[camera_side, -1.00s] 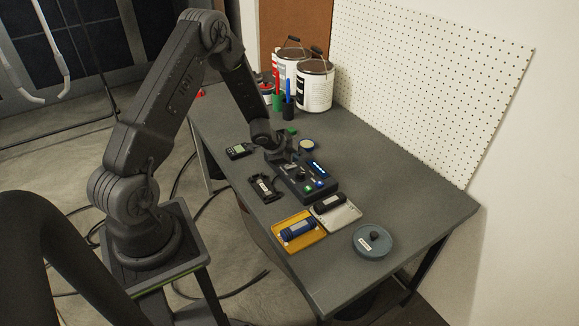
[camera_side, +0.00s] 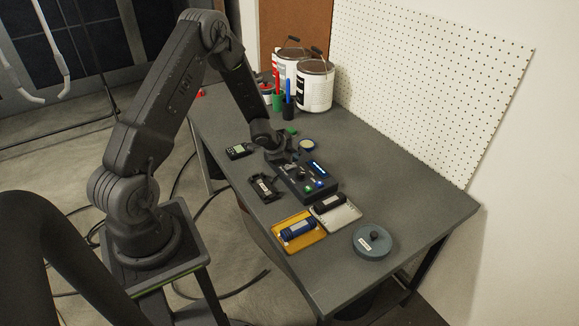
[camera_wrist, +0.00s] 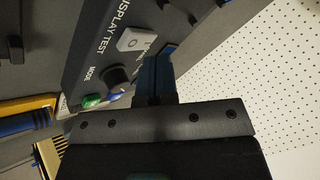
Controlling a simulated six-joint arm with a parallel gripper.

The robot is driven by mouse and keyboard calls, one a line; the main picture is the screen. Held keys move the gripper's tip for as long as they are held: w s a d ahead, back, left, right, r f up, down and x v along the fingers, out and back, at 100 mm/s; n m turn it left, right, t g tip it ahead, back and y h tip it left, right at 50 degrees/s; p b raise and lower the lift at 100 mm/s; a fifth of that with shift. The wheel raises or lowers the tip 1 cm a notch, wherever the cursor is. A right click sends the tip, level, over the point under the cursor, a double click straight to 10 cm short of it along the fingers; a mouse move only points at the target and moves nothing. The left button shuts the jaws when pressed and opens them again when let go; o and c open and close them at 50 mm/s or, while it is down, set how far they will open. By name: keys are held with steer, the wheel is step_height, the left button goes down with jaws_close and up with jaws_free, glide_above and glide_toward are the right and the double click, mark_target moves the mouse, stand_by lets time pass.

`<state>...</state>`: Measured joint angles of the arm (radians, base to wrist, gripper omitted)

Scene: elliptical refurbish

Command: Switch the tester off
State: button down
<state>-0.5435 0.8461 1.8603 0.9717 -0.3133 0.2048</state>
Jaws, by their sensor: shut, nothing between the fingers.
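The tester (camera_side: 298,188) is a dark box on the table with a lit blue display (camera_side: 317,168) and a lit green button (camera_side: 309,187) beside a bluish one. In the wrist view the tester's panel (camera_wrist: 98,48) carries the words DISPLAY TEST and MODE, a black knob (camera_wrist: 118,77), a light plate with a small round part (camera_wrist: 134,38) and a green button (camera_wrist: 92,100). My gripper (camera_wrist: 155,78) is shut and empty, over or beside the panel near the knob. In the side view my gripper (camera_side: 280,155) is at the tester's far left end. Whether it touches is unclear.
An orange tray (camera_side: 313,243) holds a blue cylinder; a grey tray (camera_side: 351,215) holds a black one. A round lidded container (camera_side: 372,241), a black holder (camera_side: 263,187) and a meter (camera_side: 239,151) lie around. Cans (camera_side: 315,85) stand behind. The right side is clear.

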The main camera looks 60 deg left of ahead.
mark_target(292, 166)
steer(key=shift+f, duration=0.15)
steer(key=shift+f, duration=0.3)
steer(key=shift+s+f, duration=0.2)
steer(key=shift+f, duration=0.35)
stand_by(0.8)
steer(key=shift+r, duration=0.15)
stand_by(0.5)
steer(key=shift+r, duration=0.45)
steer(key=shift+w+r, duration=0.2)
steer(key=shift+r, duration=1.05)
steer(key=shift+w+r, duration=0.2)
steer(key=shift+r, duration=1.05)
